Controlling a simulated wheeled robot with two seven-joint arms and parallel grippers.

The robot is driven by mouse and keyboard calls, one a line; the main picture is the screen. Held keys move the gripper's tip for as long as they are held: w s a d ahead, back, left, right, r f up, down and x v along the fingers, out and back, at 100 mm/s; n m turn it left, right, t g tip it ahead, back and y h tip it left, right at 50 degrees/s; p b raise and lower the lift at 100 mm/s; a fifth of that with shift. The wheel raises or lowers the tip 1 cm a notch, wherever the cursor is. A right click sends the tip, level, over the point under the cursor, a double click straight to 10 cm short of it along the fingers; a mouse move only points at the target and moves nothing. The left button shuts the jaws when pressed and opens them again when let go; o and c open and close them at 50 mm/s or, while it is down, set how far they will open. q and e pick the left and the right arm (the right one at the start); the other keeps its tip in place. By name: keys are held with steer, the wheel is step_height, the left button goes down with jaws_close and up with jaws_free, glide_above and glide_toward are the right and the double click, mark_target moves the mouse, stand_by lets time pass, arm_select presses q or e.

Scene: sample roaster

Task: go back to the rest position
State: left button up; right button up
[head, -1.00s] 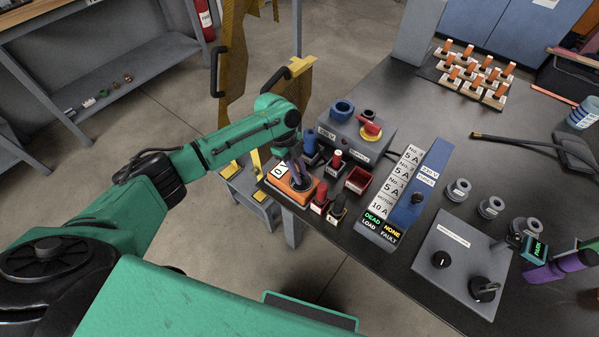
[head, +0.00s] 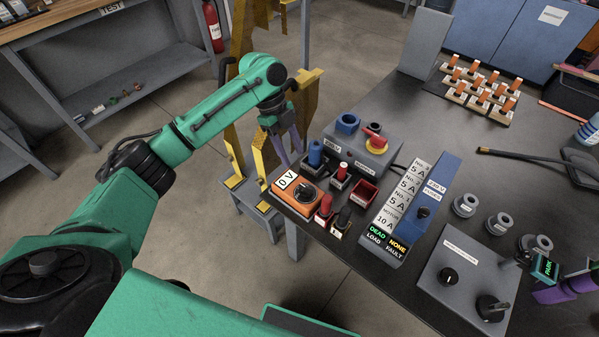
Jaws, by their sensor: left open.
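My left arm comes in from the left, in green and black. The meter reads 0 V and has a dark dial on top.
By the meter stand red, blue and black plugs, a red tray (head: 363,192) and a grey box (head: 361,145) with a red switch. A labelled blue-grey panel (head: 411,213) shows DEAD and NONE. A yellow frame (head: 240,125) stands close behind the left gripper.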

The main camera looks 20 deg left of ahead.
arm_select(q)
steer(key=v, duration=0.2)
steer(key=shift+a+r, duration=0.15)
steer(key=shift+r, duration=0.15)
steer(key=shift+f, duration=0.1)
